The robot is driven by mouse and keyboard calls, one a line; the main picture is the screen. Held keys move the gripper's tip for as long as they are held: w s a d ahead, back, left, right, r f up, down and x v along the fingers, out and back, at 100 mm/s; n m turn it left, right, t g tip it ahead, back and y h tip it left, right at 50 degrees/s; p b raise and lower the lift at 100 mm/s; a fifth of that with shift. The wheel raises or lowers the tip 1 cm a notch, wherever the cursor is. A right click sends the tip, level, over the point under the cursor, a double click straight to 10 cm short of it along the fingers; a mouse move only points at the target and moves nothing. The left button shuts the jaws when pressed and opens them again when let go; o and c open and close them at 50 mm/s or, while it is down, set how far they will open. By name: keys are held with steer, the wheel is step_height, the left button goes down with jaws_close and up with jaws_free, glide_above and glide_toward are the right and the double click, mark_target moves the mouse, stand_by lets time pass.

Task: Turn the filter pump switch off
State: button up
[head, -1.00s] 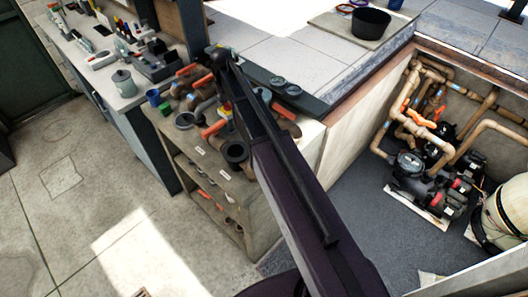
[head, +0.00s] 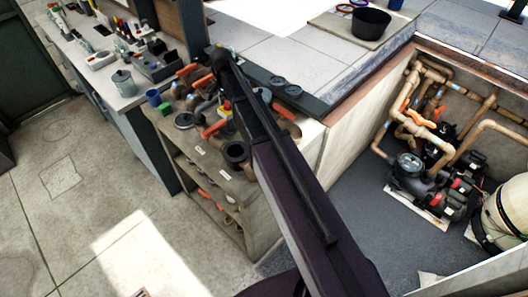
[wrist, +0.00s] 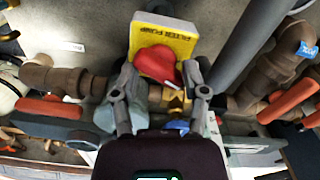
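The filter pump switch is a red knob (wrist: 158,64) on a yellow plate (wrist: 172,30) in the wrist view. The plate's lettering reads "FILTER PUMP" upside down. My gripper (wrist: 158,72) is open, with one finger on each side of the knob and its tips close to the knob's sides. I cannot tell whether either finger touches it.
Brown pipes with orange-handled valves (wrist: 292,100) lie right of the switch, and a grey pipe (wrist: 250,45) passes close by. In the head view, the wooden shelf unit (head: 205,160) holds pipe fittings. A pump pit (head: 350,200) lies to the right; open floor (head: 90,190) is at left.

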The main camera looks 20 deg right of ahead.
steer(key=m, duration=0.3)
step_height(320, 180, up, 14)
steer(key=p, duration=1.4)
steer(key=s+d+f+n+b, duration=0.3)
steer(key=s+f+n+b, duration=0.3)
steer(key=s, duration=0.6)
steer(key=s+d+f+n+b, duration=0.4)
steer(key=s+f+n+b, duration=0.2)
steer(key=s+f+b, duration=0.5)
steer(key=shift+s+d, duration=0.2)
steer(key=shift+s, duration=0.9)
steer(key=shift+w+r, duration=0.1)
step_height(320, 180, up, 17)
steer(key=m+p, duration=0.3)
steer(key=p, duration=1.4)
glide_above(227, 102)
steer(key=shift+w, duration=0.15)
steer(key=shift+f, duration=0.35)
